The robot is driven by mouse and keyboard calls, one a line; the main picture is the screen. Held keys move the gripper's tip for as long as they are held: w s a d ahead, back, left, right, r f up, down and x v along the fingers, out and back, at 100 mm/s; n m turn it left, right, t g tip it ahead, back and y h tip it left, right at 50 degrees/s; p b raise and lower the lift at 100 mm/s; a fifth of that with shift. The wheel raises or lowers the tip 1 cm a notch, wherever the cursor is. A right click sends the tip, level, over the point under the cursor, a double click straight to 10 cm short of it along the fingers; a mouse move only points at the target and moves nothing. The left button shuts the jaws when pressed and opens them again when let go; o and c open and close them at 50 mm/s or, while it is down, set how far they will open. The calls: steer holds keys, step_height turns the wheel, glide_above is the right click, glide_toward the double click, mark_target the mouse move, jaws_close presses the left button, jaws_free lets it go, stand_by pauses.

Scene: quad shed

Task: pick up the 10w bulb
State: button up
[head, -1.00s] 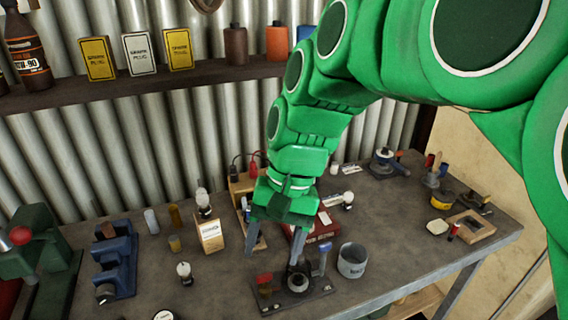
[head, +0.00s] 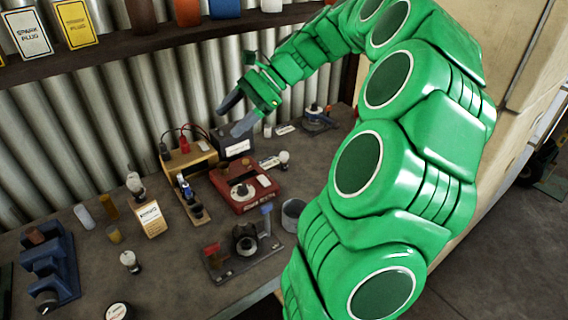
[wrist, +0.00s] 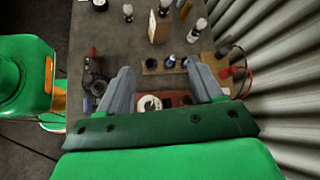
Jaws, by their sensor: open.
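My gripper (head: 238,115) is open and empty, raised above the back of the bench. Its two grey fingers show apart in the wrist view (wrist: 157,74).
A cream carton (head: 150,219), a blue rack (head: 49,265), a red device (head: 243,188), a dark fixture (head: 244,245) and a grey cup (head: 292,214) stand on the bench. A shelf (head: 130,50) and corrugated wall are behind. The front middle of the bench is fairly clear.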

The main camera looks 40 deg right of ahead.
steer(key=w+d+f+m+t, duration=0.25)
steer(key=d+m, duration=0.25)
steer(key=d, duration=0.7)
steer(key=m+t, duration=0.3)
steer(key=m, duration=0.1)
glide_above(287, 152)
steer(key=s+d, duration=0.3)
steer(key=d, duration=0.1)
step_height(287, 152, down, 3)
steer(key=shift+y, duration=0.3)
step_height(287, 152, down, 15)
steer(key=shift+w+a+f, duration=0.1)
steer(key=shift+f, duration=0.1)
steer(key=shift+w+a+f, duration=0.1)
steer(key=shift+f, duration=0.5)
steer(key=shift+x, duration=3.8)
steer(key=shift+w, duration=0.1)
steer(key=c, duration=1.1)
steer(key=shift+r, duration=0.1)
